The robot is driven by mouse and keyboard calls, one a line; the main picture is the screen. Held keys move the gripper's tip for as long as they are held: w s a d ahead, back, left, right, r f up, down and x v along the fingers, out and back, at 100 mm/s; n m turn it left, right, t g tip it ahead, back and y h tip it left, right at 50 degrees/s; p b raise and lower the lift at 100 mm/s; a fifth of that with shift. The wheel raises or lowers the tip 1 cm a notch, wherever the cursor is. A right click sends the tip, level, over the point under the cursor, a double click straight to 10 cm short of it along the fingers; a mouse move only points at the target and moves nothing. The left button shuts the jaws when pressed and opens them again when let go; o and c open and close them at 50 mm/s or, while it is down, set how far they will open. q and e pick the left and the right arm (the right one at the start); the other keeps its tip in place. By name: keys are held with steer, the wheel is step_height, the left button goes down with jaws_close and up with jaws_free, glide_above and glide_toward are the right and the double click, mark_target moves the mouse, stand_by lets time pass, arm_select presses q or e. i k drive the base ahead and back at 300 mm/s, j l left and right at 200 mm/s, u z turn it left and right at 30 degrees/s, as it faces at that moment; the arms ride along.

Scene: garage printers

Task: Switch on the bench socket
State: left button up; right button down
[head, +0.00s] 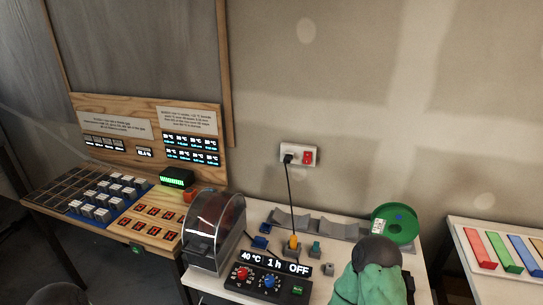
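The bench socket (284,152) is a white plate on the wall above the right-hand bench. A black plug (288,159) sits in its left half, with a black cable hanging down to the bench. A red rocker switch (308,158) is in its right half. Its on or off position is too small to tell. Nothing covers the socket. I see no fingertips of either gripper in the head view, and nothing of mine is near the socket.
Below the socket, the bench holds a clear-lidded box (213,232), a control panel (267,281) reading "40 °C 1 h OFF", grey cradles (318,226) and a green spool (402,222). The wall around the socket is clear.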

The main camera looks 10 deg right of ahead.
mark_target(307, 158)
steer(key=i+j, duration=0.2)
steer(key=j, duration=0.2)
steer(key=i+j, duration=0.25)
steer(key=j, duration=0.15)
steer(key=i+j, duration=0.2)
steer(key=j, duration=0.2)
